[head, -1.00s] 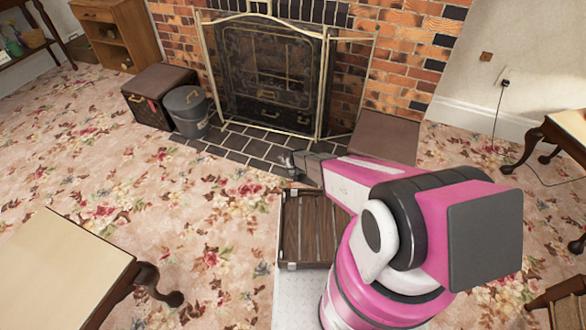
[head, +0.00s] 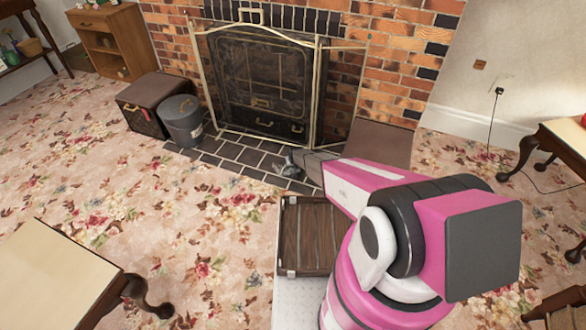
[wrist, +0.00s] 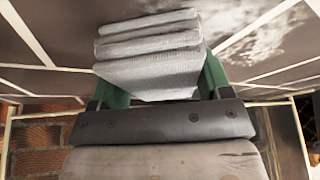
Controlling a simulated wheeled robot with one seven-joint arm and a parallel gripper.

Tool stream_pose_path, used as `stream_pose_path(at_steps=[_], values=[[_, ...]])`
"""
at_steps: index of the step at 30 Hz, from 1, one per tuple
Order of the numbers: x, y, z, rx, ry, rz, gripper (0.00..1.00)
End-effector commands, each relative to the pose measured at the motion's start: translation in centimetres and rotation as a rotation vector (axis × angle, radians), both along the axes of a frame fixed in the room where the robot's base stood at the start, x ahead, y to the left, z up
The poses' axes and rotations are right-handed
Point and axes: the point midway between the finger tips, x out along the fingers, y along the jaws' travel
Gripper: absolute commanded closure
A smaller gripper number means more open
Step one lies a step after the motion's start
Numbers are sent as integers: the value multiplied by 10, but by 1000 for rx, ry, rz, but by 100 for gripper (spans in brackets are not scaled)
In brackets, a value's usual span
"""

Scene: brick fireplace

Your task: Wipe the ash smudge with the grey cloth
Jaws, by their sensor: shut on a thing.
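The grey cloth (wrist: 150,55), folded into thick layers, sits between the green fingers of my gripper (wrist: 155,85) in the wrist view. My gripper is shut on it. A pale ash smudge (wrist: 232,30) marks the dark tiles just beside the cloth, at the upper right of the wrist view. Part of it may be hidden behind the cloth. In the head view my gripper (head: 290,167) is low over the hearth tiles, in front of the fireplace. I cannot tell whether the cloth touches the tiles.
The dark tiled hearth (head: 232,154) lies before a gold-framed fire screen (head: 318,95). A grey bucket (head: 181,120) and a dark chest (head: 150,100) stand to the left. A brown box-like surface (head: 378,145) is to the right. Open carpet lies in front.

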Motion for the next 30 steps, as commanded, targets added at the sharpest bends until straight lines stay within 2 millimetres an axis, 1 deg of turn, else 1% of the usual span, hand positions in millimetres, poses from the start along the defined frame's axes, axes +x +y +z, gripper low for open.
stream_pose_path(at_steps=[2,6,8,9,10,11,30], values=[[7,-1,4,0,-1,0,63],[17,-1,0,0,0,-1,63],[14,-2,5,0,0,-1,63],[13,-3,17,1,-1,-1,63],[12,-3,22,-1,0,-1,63],[13,-3,23,-1,1,-1,63],[12,-9,78,0,0,-5,63]])
